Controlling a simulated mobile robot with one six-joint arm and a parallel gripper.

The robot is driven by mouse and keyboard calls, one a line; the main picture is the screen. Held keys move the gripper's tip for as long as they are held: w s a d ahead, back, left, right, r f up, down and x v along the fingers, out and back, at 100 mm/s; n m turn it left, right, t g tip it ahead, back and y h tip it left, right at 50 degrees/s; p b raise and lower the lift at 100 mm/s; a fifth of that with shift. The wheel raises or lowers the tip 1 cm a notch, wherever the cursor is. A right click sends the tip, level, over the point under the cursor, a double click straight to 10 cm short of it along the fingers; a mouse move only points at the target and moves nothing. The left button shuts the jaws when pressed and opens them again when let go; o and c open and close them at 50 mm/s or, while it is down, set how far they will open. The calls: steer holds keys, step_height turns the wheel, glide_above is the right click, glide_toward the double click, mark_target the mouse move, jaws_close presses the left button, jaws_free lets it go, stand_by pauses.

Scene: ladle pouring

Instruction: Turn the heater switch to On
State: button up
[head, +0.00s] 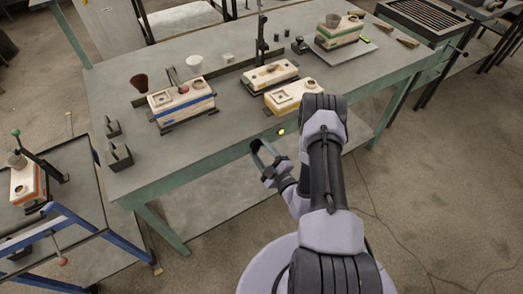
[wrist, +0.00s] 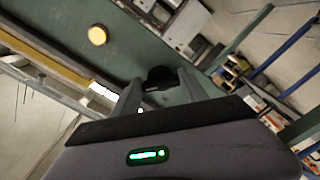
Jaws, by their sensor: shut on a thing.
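The heater switch is a round black knob (wrist: 160,77) on the green front face of the workbench, seen in the wrist view between my two fingers. My gripper (wrist: 161,88) is shut on this knob. In the head view my gripper (head: 258,150) is at the bench's front edge, and the knob cannot be made out there. A round yellow-orange lamp (wrist: 97,35) is lit on the same face, to the upper left of the knob. The lamp also shows in the head view (head: 281,131), just right of my gripper. I cannot read any switch marking.
The workbench (head: 232,132) carries several mould boxes, including one with a blue stripe (head: 182,101), and cups. A cart with blue rails (head: 75,220) stands at the left. Floor is open around the front right, with a cable lying on it.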

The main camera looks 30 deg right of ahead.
steer(key=shift+m, duration=0.6)
steer(key=o, duration=1.4)
steer(key=shift+w, duration=0.1)
